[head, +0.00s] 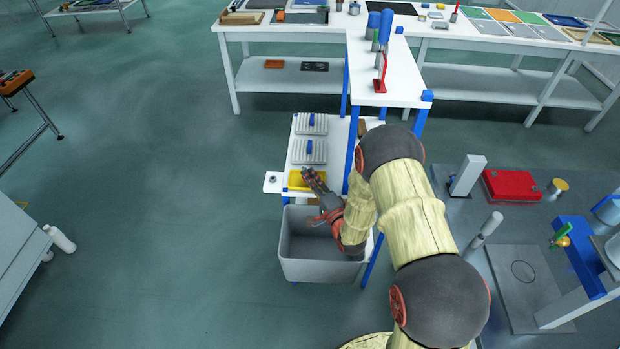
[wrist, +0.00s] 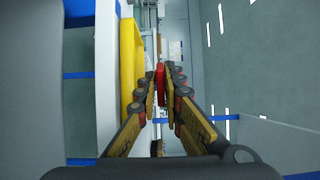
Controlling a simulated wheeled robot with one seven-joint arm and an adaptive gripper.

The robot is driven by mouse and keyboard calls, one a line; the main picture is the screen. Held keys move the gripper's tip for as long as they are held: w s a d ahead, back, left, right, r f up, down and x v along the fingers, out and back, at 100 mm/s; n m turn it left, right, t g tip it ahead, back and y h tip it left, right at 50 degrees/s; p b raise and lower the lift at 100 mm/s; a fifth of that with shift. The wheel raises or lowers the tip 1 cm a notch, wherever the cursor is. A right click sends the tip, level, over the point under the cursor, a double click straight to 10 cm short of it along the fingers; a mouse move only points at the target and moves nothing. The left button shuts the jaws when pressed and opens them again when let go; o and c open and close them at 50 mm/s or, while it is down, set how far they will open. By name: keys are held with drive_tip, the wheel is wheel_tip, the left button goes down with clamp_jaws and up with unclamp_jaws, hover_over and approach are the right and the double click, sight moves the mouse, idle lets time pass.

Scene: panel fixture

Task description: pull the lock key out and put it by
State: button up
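My gripper (wrist: 161,78) is closed on a slim red piece, which I take to be the lock key (wrist: 160,84); it stands edge-on between the finger pads in the wrist view. In the head view my gripper (head: 309,175) is over the right part of a small yellow tray (head: 292,184), and I cannot make out the key there. The tray also shows just left of the fingers in the wrist view (wrist: 127,60). The tray's inside is partly hidden by my gripper. I cannot tell which lock the key belongs to.
A grey bin (head: 300,271) stands below my gripper. Two grey ribbed blocks with blue handles (head: 311,123) lie behind the tray. A white tab with a round knob (head: 273,183) juts out left. A blue-legged white table (head: 405,86) stands close behind my arm.

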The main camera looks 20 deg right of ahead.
drive_tip(key=shift+o, duration=1.2)
drive_tip(key=shift+s+f, duration=0.4)
drive_tip(key=shift+f, duration=0.15)
drive_tip(key=shift+o, duration=0.4)
drive_tip(key=r+v, duration=0.1)
drive_tip(key=v, duration=1)
drive_tip(key=shift+d, duration=0.1)
drive_tip(key=shift+r, duration=0.1)
